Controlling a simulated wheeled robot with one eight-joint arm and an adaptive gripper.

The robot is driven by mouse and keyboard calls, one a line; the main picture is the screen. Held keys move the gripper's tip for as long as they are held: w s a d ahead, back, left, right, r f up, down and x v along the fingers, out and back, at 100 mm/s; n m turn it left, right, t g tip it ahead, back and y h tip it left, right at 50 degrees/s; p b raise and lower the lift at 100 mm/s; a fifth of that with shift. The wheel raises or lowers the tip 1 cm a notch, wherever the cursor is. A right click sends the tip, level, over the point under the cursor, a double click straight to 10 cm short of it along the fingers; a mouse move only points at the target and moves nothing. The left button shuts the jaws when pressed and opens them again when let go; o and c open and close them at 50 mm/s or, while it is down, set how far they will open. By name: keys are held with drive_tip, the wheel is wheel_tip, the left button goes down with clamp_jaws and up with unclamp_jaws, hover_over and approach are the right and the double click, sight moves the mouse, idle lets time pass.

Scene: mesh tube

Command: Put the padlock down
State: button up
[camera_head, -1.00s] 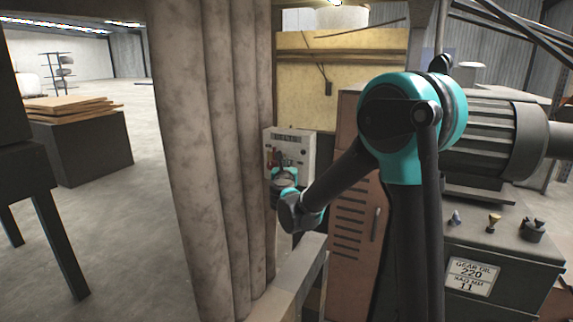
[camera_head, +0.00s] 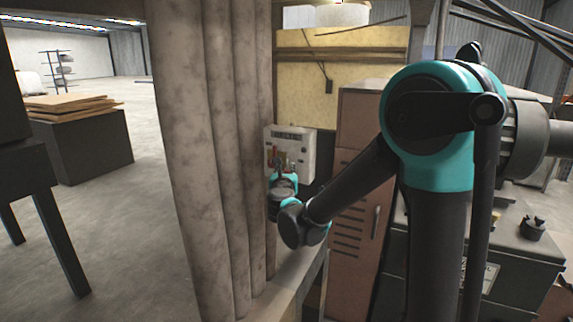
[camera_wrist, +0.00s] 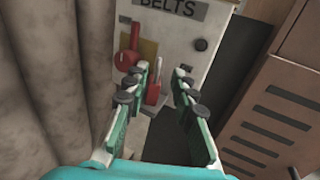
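A red padlock (camera_wrist: 153,94) with a pale shackle shows in the wrist view, in front of the lower part of the grey "BELTS" control box (camera_wrist: 172,35). A red rotary switch (camera_wrist: 128,57) on a yellow plate is above and left of it. My gripper (camera_wrist: 162,75) is open, its fingers pointing at the box. The padlock shows between the fingers, nearer the left one, with a clear gap to the right one. I cannot tell whether it hangs from the box. In the head view my gripper (camera_head: 284,174) is just below the front of the control box (camera_head: 300,146).
Thick vertical padded tubes (camera_head: 205,160) stand close on the left of the arm. A rusty pink locker (camera_head: 352,225) with vents is close on the right. A pale ledge (camera_head: 293,278) runs below. Open floor (camera_head: 120,220) lies further left.

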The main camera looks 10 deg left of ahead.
drive_tip(key=s, duration=0.5)
drive_tip(key=shift+s+d, duration=0.1)
drive_tip(key=shift+d, duration=0.05)
idle(1.1)
